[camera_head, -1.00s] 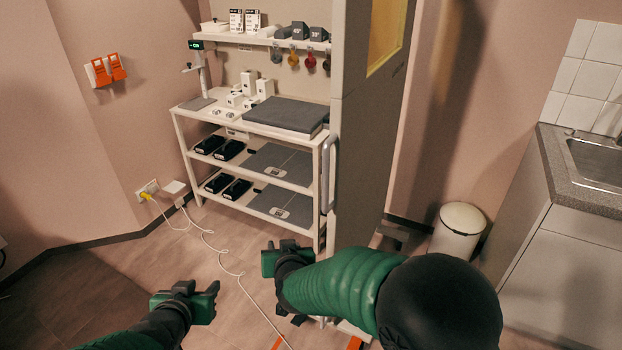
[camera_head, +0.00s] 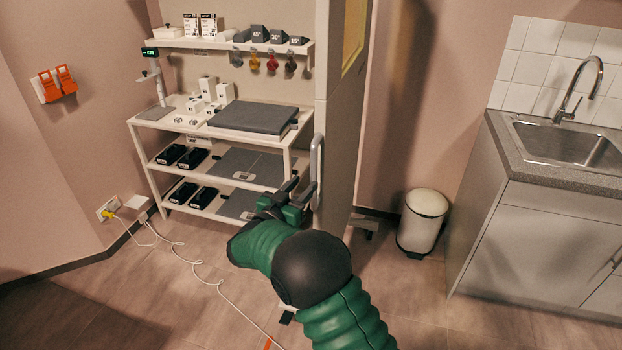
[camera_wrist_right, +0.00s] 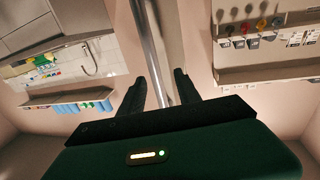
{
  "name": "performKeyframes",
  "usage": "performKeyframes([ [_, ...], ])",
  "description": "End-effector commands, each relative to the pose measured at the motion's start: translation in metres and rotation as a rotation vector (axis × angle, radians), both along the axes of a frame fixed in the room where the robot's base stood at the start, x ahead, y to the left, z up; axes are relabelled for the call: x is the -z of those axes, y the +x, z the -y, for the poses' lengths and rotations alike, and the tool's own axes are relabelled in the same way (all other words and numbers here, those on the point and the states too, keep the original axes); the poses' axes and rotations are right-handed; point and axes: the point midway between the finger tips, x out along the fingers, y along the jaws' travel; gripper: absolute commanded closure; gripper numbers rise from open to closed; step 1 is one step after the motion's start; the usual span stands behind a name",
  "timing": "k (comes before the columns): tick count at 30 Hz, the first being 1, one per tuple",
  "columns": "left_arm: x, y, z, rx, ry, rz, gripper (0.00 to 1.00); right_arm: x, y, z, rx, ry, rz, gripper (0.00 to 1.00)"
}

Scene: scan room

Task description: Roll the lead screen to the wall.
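The lead screen (camera_head: 341,130) is a tall grey panel with a yellow window, standing upright right of the shelf rack. Its vertical metal handle (camera_head: 317,165) is on the left side of its near face. My right gripper (camera_head: 299,190) is at the lower part of the handle. In the right wrist view, the handle (camera_wrist_right: 151,45) runs as a silver bar between the two spread fingers of my right gripper (camera_wrist_right: 160,86), with gaps showing beside it. The screen's foot (camera_head: 364,226) shows partly; my right arm hides some of the base. My left gripper is out of view.
A white shelf rack (camera_head: 140,150) stands left of the screen. A white cable (camera_head: 215,283) runs across the floor from a wall socket (camera_head: 108,210). A pedal bin (camera_head: 421,222) and a sink counter (camera_head: 493,155) stand at the right.

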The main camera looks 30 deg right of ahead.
Motion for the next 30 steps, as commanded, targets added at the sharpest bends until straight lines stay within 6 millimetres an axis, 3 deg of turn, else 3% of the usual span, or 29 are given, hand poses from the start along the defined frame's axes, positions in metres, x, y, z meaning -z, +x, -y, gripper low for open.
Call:
performKeyframes([
  [3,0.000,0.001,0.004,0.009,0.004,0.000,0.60,0.002,0.011,0.028,0.003,0.005,0.001,0.60],
  [7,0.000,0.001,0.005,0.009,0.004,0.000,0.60,0.003,0.018,0.046,0.004,0.009,0.000,0.60],
  [16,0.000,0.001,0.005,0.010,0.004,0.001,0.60,0.001,0.021,0.044,0.001,0.004,0.000,0.60],
  [25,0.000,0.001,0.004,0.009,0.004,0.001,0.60,0.001,0.022,0.043,-0.002,0.005,-0.001,0.98],
  [30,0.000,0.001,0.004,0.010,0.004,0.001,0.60,0.002,0.023,0.043,-0.004,0.006,0.000,1.00],
])
